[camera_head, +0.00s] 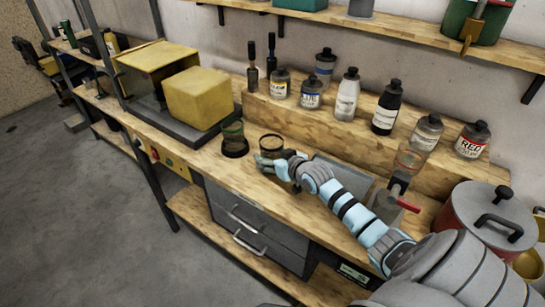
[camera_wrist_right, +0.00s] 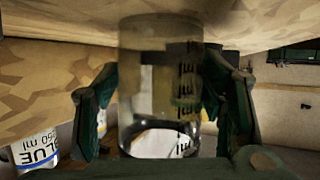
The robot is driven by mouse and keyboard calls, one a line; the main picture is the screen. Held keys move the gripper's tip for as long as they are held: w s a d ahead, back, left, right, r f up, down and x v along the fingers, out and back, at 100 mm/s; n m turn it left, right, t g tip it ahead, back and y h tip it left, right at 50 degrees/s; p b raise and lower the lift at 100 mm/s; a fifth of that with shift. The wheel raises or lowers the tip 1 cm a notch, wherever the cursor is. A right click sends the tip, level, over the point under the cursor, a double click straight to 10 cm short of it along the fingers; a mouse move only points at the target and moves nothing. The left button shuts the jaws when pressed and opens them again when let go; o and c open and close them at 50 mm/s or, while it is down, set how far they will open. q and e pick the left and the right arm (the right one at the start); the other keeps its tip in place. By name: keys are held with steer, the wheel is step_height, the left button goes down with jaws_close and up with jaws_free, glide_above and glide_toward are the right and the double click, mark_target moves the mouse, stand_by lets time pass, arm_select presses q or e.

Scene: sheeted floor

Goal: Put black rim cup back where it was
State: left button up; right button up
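The black rim cup (camera_head: 271,143) is a clear glass with a dark rim, near the middle of the wooden workbench in the head view. My right gripper (camera_head: 268,167) is at this cup, with its fingers around it. In the right wrist view the clear cup (camera_wrist_right: 160,90) with dark scale marks stands between the two dark fingers of my right gripper (camera_wrist_right: 160,85), which seem to press on its sides. The fingers hide part of its lower half in the head view. I cannot tell whether its base touches the bench. My left gripper is not in view.
A green-rimmed cup (camera_head: 233,138) stands just left of the held cup. Several bottles stand on the raised wooden step (camera_head: 310,121) behind. A yellow box (camera_head: 198,97) is at left, a red pot (camera_head: 487,218) at right.

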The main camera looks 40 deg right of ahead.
steer(key=shift+o, duration=0.2)
steer(key=shift+r, duration=0.15)
steer(key=shift+s+r, duration=0.15)
steer(key=p+v, duration=0.6)
steer(key=v, duration=0.5)
steer(key=shift+r, duration=0.2)
steer(key=shift+s+a+r, duration=0.1)
steer(key=shift+s, duration=0.25)
